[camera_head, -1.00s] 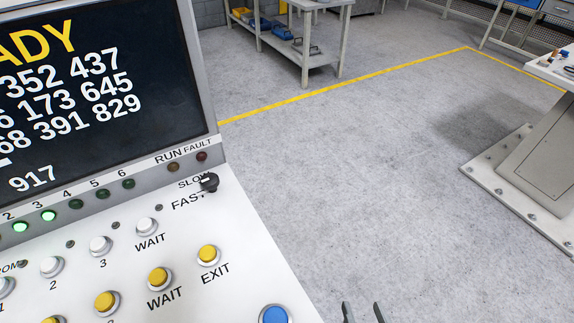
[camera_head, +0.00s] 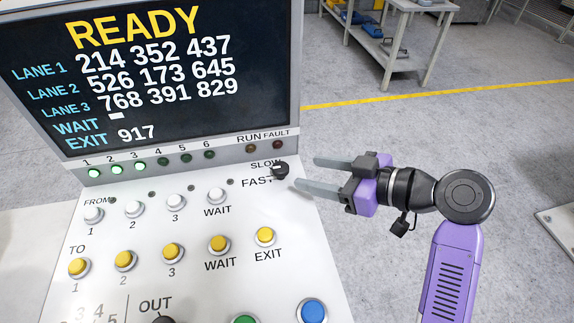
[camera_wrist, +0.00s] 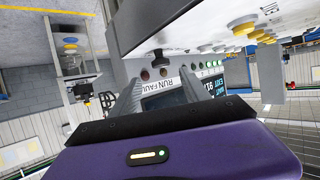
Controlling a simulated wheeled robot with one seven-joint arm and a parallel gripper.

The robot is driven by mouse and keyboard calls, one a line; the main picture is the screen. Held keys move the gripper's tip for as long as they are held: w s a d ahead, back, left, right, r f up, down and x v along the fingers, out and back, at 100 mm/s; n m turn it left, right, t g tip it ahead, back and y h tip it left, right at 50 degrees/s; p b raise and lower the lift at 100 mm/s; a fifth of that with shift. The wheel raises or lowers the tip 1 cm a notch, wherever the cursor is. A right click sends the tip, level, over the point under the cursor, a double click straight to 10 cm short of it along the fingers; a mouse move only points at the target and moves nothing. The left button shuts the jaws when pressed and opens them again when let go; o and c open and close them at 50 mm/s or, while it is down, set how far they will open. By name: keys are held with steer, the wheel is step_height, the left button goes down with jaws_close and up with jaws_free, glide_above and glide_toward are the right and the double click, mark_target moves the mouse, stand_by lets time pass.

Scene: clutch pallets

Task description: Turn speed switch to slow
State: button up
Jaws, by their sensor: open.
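The speed switch (camera_head: 281,170) is a small black knob at the upper right of the sloped white panel, beside the SLOW and FAST labels. Which label its pointer faces is too small to tell. My gripper (camera_head: 306,172) is open and empty just right of the knob. Its two grey fingers point left toward the knob, apart from it, one finger higher in the picture than the other. In the wrist view, a dark knob (camera_wrist: 158,57) shows ahead, between and beyond the fingertips of my gripper (camera_wrist: 160,77).
The screen (camera_head: 160,70) above the panel reads READY. RUN and FAULT lamps (camera_head: 264,142) sit just above the switch. White buttons (camera_head: 175,201) and yellow buttons (camera_head: 218,243) lie left and below. A blue button (camera_head: 312,311) is near the front. Open floor lies right.

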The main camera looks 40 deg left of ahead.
mark_target(283, 168)
steer(key=shift+s+a, duration=0.15)
steer(key=shift+a, duration=0.25)
steer(key=shift+p+x, duration=0.7)
steer(key=shift+x, duration=2.8)
steer(key=shift+d+f, duration=0.1)
steer(key=shift+f, duration=0.05)
jaws_close()
